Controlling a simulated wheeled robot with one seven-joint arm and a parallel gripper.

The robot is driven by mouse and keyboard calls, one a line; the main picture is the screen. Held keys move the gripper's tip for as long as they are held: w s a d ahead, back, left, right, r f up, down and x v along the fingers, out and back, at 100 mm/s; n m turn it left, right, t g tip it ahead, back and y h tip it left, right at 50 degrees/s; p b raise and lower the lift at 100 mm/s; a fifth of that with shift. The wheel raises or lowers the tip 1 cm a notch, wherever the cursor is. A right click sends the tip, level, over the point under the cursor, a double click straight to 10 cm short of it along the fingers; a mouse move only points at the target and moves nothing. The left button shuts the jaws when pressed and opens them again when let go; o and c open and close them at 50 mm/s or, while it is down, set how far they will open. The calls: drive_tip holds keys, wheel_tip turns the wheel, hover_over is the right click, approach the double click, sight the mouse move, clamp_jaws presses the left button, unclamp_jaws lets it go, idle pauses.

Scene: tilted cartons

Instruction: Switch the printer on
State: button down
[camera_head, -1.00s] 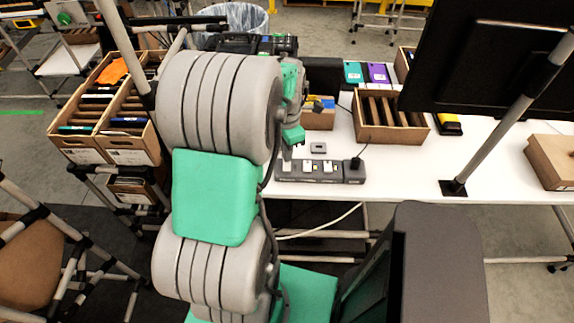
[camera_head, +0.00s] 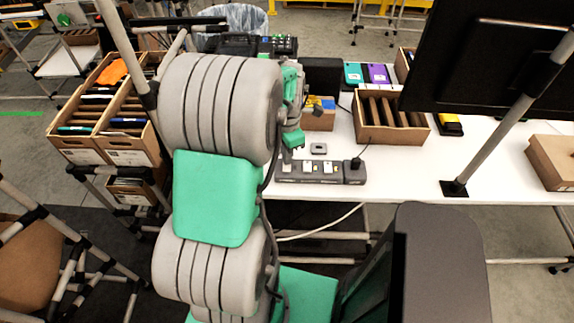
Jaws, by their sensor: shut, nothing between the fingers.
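A grey power strip (camera_head: 320,173) with several sockets and small lit switches lies along the front edge of the white table. A black plug and cable enter its right end. My gripper (camera_head: 287,156) is shut and empty, pointing down at the strip's left end. I cannot tell whether it touches the strip. My arm hides part of the table behind it. A black box (camera_head: 322,75) stands at the back of the table, partly hidden by my arm. I cannot tell whether it is the printer.
A small grey object (camera_head: 318,149) lies just behind the strip. A carton with dividers (camera_head: 392,134) and a small carton (camera_head: 320,121) stand farther back. A monitor (camera_head: 484,55) on a pole overhangs the right. The white table (camera_head: 420,175) is clear right of the strip.

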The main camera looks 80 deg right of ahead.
drive_tip(key=shift+r+p, duration=2.3)
drive_tip(key=shift+r, duration=1.2)
drive_tip(key=shift+f, duration=0.1)
drive_tip(key=w+a+r+m+h, duration=0.1)
drive_tip(key=w+a+r, duration=0.25)
drive_tip(key=w, duration=0.35)
drive_tip(key=w+a+r+m+t, duration=0.1)
drive_tip(key=w+a+r, duration=0.1)
drive_tip(key=w+a, duration=0.4)
drive_tip(key=w+a+r+m+h, duration=0.15)
drive_tip(key=w+a, duration=0.25)
drive_tip(key=w, duration=0.4)
drive_tip(key=w+a+r+m+t, duration=0.1)
drive_tip(key=a+r, duration=0.1)
drive_tip(key=a, duration=0.7)
drive_tip(key=w+a+r+m+t+y, duration=0.1)
drive_tip(key=w+a+r+m, duration=0.1)
drive_tip(key=a, duration=0.7)
drive_tip(key=w+a+r+m+t+y, duration=0.1)
drive_tip(key=w+a+m, duration=0.1)
drive_tip(key=a, duration=0.7)
drive_tip(key=shift+w+a+r+t, duration=0.25)
drive_tip(key=shift+r+t, duration=0.05)
drive_tip(key=shift+r, duration=0.1)
drive_tip(key=shift+y, duration=0.25)
